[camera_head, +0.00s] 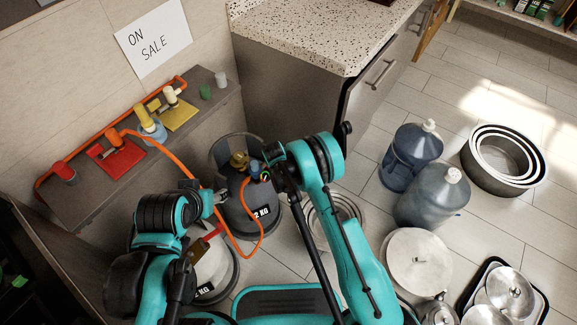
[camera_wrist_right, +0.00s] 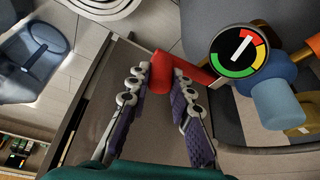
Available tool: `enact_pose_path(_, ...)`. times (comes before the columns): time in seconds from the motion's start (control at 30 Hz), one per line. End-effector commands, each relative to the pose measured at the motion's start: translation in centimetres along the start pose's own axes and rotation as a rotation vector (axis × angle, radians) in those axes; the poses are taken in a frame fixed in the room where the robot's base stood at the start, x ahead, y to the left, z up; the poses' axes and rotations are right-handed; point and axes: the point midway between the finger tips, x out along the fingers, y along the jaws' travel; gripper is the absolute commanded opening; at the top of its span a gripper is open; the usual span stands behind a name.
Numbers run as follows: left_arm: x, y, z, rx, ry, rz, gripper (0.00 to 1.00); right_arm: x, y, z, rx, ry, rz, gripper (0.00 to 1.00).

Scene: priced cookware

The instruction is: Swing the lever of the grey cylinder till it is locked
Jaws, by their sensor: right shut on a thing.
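The grey cylinder (camera_head: 236,215) stands on the floor by the shelf, with a collar around a brass valve (camera_head: 239,160) and an orange hose. My right gripper (camera_head: 265,172) is at the valve. In the right wrist view, the fingers of my right gripper (camera_wrist_right: 161,88) are shut on a red lever (camera_wrist_right: 190,74), which runs toward a round gauge (camera_wrist_right: 239,51) and a blue regulator (camera_wrist_right: 272,92).
A low shelf (camera_head: 205,125) holds red, yellow and blue fittings and the orange hose (camera_head: 170,140). A speckled counter (camera_head: 310,35) stands behind. Two water jugs (camera_head: 432,200), nested pans (camera_head: 503,160) and lids (camera_head: 418,262) occupy the floor at right.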

Motion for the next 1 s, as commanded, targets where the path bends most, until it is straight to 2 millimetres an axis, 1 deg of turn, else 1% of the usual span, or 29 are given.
enact_pose_path(0.23,0.00,0.00,0.00,0.000,0.000,0.000,0.48,-0.22,-0.75,0.53,0.044,-0.001,0.018,0.00)
enact_pose_path(0.67,0.00,0.00,0.00,0.000,0.000,0.000,0.48,-0.24,-0.85,0.61,0.050,-0.001,0.021,0.00)
enact_pose_path(0.7,0.00,0.00,0.00,0.000,0.000,0.000,0.48,-0.24,-0.85,0.61,0.050,-0.001,0.021,0.26)
enact_pose_path(0.77,0.00,0.00,0.00,0.000,0.000,0.000,0.48,-0.24,-0.85,0.61,0.050,-0.001,0.021,0.42)
enact_pose_path(1.0,0.00,0.00,0.00,0.000,0.000,0.000,0.48,-0.24,-0.84,0.60,0.050,-0.001,0.021,0.42)
